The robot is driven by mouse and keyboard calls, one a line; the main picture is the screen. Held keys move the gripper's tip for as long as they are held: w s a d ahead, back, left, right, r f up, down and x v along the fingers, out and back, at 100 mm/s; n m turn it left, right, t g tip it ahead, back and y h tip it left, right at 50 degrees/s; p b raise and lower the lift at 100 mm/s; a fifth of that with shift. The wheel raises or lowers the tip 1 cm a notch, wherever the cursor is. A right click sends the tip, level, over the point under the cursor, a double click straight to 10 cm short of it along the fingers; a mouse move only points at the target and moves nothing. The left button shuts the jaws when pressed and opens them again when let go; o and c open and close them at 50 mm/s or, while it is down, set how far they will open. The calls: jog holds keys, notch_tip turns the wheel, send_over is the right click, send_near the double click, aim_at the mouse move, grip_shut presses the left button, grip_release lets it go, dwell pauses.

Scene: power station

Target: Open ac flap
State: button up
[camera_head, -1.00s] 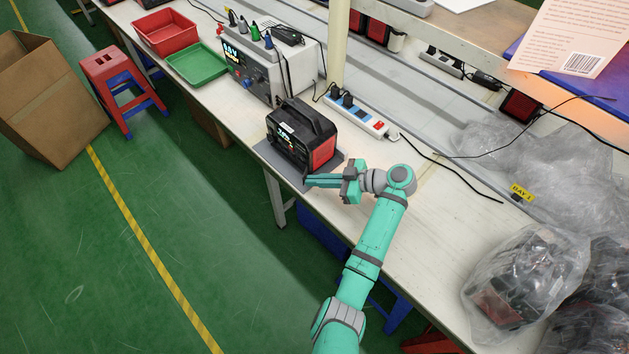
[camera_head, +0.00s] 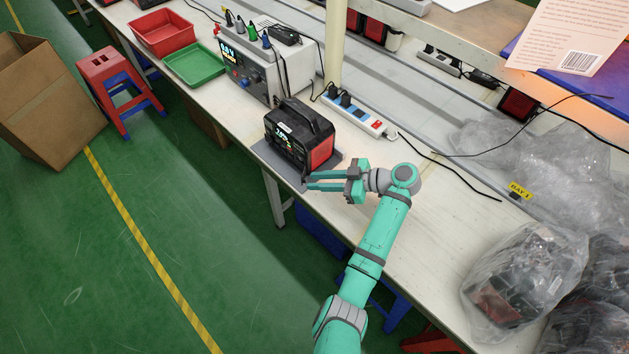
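The black power station (camera_head: 287,128) with red side panels stands on a grey mat (camera_head: 266,157) at the bench's front edge. Its lit display and top handle show. The AC flap is too small to make out; it may be on the front face, which is seen at a steep slant. My gripper (camera_head: 309,181) is beside the near right corner of the station, low near the mat, with its fingers pointing left. A gap shows between the two teal fingers, and nothing is seen between them. I cannot tell whether a fingertip touches the station.
A white power strip (camera_head: 358,118) with plugs lies behind the station. A grey bench instrument (camera_head: 252,72) and a green tray (camera_head: 196,64) stand to the left. Bagged units (camera_head: 525,275) sit at the right. The bench between my gripper and the bags is clear.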

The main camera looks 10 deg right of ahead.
jog(key=v, duration=0.9)
jog(key=shift+s+d+f, duration=0.1)
jog(key=shift+s+d, duration=0.1)
jog(key=shift+a, duration=0.1)
